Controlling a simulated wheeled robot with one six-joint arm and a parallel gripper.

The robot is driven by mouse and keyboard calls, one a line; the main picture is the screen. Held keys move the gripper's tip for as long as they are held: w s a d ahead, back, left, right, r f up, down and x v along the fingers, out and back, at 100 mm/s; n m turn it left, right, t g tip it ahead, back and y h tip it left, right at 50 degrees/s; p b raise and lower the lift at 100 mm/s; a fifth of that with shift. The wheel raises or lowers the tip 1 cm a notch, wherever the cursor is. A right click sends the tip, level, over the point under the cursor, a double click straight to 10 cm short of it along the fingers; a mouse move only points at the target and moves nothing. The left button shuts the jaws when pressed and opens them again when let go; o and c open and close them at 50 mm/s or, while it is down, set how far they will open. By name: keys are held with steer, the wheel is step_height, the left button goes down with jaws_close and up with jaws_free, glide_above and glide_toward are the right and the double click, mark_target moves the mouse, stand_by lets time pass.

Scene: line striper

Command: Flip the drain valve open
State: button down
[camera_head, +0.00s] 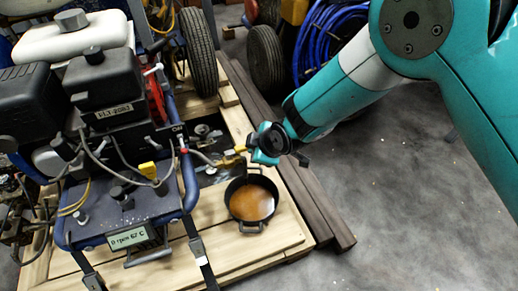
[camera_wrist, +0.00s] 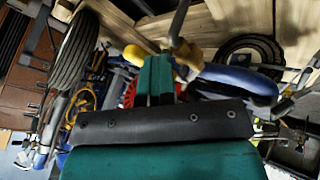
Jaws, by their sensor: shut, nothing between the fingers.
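The drain valve (camera_head: 229,160) is a small brass-yellow fitting at the end of a hose on the right side of the engine machine, with a yellow lever (camera_head: 240,149). My gripper (camera_head: 259,157) is shut and empty, just right of the valve and very close to it. In the wrist view its teal fingers (camera_wrist: 157,64) are together, and a yellow part on a metal stem (camera_wrist: 187,55) is right beside their tips. I cannot tell whether they touch. A black pan (camera_head: 253,226) holding orange-brown liquid is below the valve.
The engine machine (camera_head: 105,120) with a blue tube frame stands on a wooden pallet (camera_head: 270,238). Dark timbers (camera_head: 318,205) edge the pallet. Wheels (camera_head: 267,60) and a coiled blue hose (camera_head: 320,42) are behind. The grey floor at right is clear.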

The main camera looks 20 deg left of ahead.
steer(key=shift+w, duration=0.4)
steer(key=shift+s+d, duration=0.1)
steer(key=s+d+f+p+v, duration=0.1)
steer(key=p+v, duration=0.3)
steer(key=v, duration=0.8)
steer(key=shift+d+f+p, duration=0.35)
steer(key=shift+d, duration=0.25)
